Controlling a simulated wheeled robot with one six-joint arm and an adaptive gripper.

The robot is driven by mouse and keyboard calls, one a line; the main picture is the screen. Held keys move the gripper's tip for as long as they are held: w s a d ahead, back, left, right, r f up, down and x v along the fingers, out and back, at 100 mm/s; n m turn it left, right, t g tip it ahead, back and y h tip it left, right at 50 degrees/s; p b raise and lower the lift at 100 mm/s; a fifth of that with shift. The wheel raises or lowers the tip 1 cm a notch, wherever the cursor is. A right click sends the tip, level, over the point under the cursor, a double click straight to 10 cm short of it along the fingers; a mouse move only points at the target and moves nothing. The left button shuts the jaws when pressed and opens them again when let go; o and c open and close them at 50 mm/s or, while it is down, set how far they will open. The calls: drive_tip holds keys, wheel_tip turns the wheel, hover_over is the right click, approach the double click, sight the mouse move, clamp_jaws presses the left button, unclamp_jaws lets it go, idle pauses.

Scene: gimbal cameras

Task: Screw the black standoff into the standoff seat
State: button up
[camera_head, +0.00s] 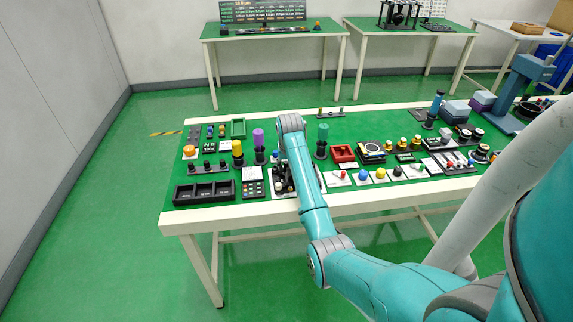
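My teal arm reaches over the near edge of the green-topped worktable (262,199). Its end comes down over a dark fixture with a pale edge (283,193) at the table's front. My gripper is mostly hidden behind my own arm, and I cannot tell its fingers from the dark parts there. I cannot see whether it holds anything. I cannot make out the black standoff or the standoff seat with certainty. Small dark and pale upright parts show beside the arm at that fixture.
A black three-compartment tray (204,192) and a keypad-like block (252,183) lie left of the arm. Purple (258,139) and green (323,133) capped cylinders stand behind. A red tray (343,153) and button boxes lie right. A blue-grey machine (520,95) stands far right.

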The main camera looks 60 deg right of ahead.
drive_tip(key=shift+w+a+r, duration=0.1)
drive_tip(key=shift+w+r, duration=0.05)
drive_tip(key=shift+a+r, duration=0.1)
drive_tip(key=shift+r, duration=0.45)
drive_tip(key=v, duration=1)
drive_tip(key=shift+s+r, duration=0.25)
drive_tip(key=shift+r, duration=0.05)
drive_tip(key=shift+a, duration=0.1)
